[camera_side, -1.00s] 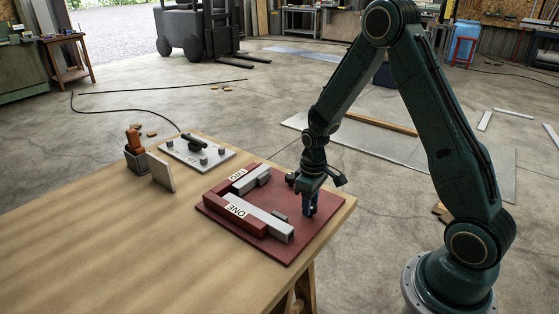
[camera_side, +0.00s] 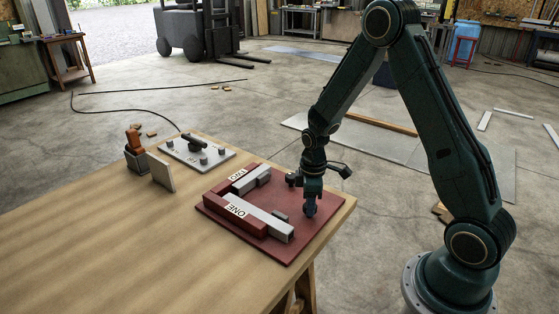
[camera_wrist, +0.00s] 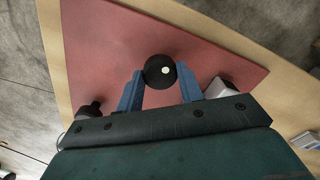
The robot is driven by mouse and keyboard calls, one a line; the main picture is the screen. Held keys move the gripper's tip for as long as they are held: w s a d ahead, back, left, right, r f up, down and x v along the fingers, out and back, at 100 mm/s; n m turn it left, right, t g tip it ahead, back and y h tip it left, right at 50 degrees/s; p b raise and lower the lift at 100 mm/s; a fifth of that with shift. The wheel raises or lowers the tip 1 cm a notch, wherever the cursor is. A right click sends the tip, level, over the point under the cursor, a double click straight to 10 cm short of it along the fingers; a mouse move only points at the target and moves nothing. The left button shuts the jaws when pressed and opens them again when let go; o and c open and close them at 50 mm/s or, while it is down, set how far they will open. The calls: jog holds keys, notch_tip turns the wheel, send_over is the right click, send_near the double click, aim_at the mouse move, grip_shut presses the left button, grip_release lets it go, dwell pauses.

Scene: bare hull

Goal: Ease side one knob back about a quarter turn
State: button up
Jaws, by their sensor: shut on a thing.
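My gripper (camera_side: 309,209) is low over the right part of the red plate (camera_side: 240,248), just beyond the bar labelled ONE (camera_side: 262,220). In the wrist view its two blue fingers (camera_wrist: 160,74) are shut on a round black knob (camera_wrist: 157,80) with a white dot on its top, right of centre. The gripper hides the knob in the side view. No label shows beside the knob, so I cannot read which side it belongs to. A second pale bar, labelled TWO (camera_side: 252,180), lies behind the first.
The plate sits at the wooden table's (camera_side: 120,240) right corner. Behind it are a grey control panel (camera_side: 181,158), an upright pale board (camera_side: 160,172) and an orange-handled tool in a dark holder (camera_side: 135,150). The table's near left is clear.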

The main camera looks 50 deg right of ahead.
jog(key=o, duration=1)
jog(key=shift+r, duration=0.1)
notch_tip(320, 180, up, 14)
dwell(0.6)
